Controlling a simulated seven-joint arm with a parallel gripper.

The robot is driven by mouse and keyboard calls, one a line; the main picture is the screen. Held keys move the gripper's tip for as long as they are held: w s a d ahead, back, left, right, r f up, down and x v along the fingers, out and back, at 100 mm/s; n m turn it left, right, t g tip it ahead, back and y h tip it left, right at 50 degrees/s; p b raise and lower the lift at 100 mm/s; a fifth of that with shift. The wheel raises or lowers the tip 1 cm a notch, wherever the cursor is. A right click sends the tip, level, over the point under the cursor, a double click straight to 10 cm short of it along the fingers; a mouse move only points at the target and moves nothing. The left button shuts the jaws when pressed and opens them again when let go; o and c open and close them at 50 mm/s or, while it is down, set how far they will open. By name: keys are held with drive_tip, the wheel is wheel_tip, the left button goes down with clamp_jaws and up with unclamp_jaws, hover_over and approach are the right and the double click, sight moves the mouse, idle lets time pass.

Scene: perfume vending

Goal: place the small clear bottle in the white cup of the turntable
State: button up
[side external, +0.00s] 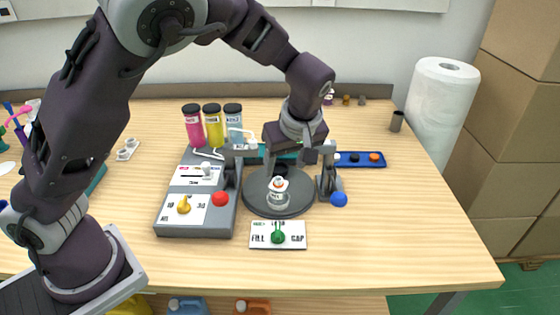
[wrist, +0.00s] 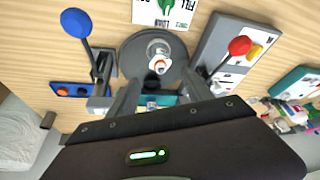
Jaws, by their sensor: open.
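The dark grey turntable (side external: 252,203) stands at the middle of the table. It also shows in the wrist view (wrist: 135,70). On it is a small clear bottle (side external: 278,200) with a white and orange top, upright; it appears in the wrist view (wrist: 158,55) from above. The bottle seems to stand in the white cup, but I cannot clearly tell cup from bottle. My gripper (side external: 290,158) is open, just above and behind the bottle, apart from it. Its two fingers (wrist: 158,82) point toward the turntable with nothing visible between them.
A grey control box (side external: 190,225) with a red-knobbed lever (side external: 220,199) stands left of the turntable. A blue-knobbed lever (side external: 339,199) stands right of it. Pink, yellow and pale bottles (side external: 213,130) stand behind. A blue tray (side external: 346,162) holds caps.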

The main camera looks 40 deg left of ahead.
drive_tip(key=s+a+r+m+t+h, duration=0.1)
drive_tip(key=s+r+m+h, duration=0.55)
drive_tip(key=s+r, duration=0.7)
drive_tip(key=s+a+m+t+y, duration=0.1)
drive_tip(key=s+m+t+y, duration=0.1)
drive_tip(key=s+m, duration=0.5)
drive_tip(key=s, duration=0.5)
drive_tip(key=shift+s+t, duration=0.2)
drive_tip(key=shift+t, duration=0.2)
drive_tip(key=shift+a, duration=0.1)
